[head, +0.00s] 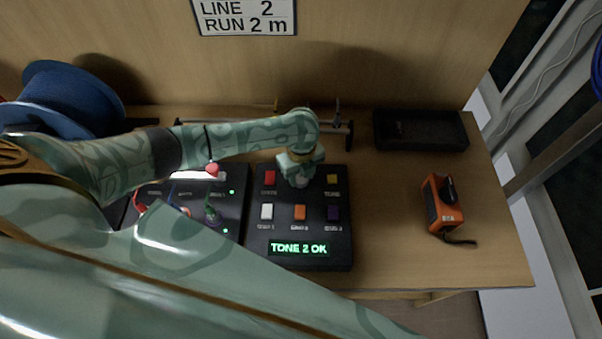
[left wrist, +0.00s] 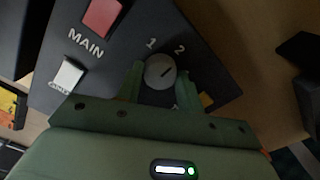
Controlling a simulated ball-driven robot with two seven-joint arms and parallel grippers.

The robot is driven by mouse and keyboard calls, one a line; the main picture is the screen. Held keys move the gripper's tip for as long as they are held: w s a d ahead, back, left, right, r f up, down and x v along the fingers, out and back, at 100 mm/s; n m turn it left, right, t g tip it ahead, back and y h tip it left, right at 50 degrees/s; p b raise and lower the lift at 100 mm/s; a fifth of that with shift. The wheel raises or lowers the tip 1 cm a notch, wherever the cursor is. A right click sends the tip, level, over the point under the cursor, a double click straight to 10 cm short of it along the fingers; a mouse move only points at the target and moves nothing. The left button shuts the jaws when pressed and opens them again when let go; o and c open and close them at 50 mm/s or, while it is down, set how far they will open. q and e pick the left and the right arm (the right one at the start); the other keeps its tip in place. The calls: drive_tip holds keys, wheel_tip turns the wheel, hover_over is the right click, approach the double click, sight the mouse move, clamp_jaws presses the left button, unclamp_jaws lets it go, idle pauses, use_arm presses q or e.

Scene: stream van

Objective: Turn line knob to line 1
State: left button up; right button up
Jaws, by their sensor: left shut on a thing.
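The line knob (left wrist: 160,71) is a round grey knob on the dark panel (head: 342,238), with the marks 1 and 2 above it in the left wrist view. Its dark pointer line slants up and right, toward the 2. My left gripper (head: 299,181) is over the panel's top middle. In the left wrist view its green fingers (left wrist: 161,76) are shut on the knob, one on each side. In the head view the gripper mostly hides the knob. The panel display (head: 299,248) reads "TONE 2 OK". My right gripper is not in view.
Red (head: 269,178), yellow, white, orange and purple buttons sit around the knob. A sign (head: 244,16) reads "LINE 2, RUN 2 m". An orange device (head: 441,208) and a black tray (head: 421,131) are on the right. A blue spool (head: 68,100) stands on the left.

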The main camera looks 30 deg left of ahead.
use_arm(q)
drive_tip(key=n+p, duration=0.1)
drive_tip(key=p, duration=0.1)
drive_tip(key=n+p, duration=0.1)
drive_tip(key=n, duration=0.1)
drive_tip(key=n+p, duration=0.1)
drive_tip(key=p, duration=0.1)
drive_tip(key=shift+r+n+p, duration=0.25)
drive_tip(key=shift+n+p, duration=0.05)
drive_tip(key=n+p, duration=0.2)
drive_tip(key=n, duration=0.1)
drive_tip(key=shift+f+n, duration=0.1)
drive_tip(key=shift+n, duration=0.2)
drive_tip(key=shift+f+n+p, duration=0.1)
drive_tip(key=shift+n+p, duration=0.9)
drive_tip(key=shift+n, duration=0.9)
drive_tip(key=o, duration=1)
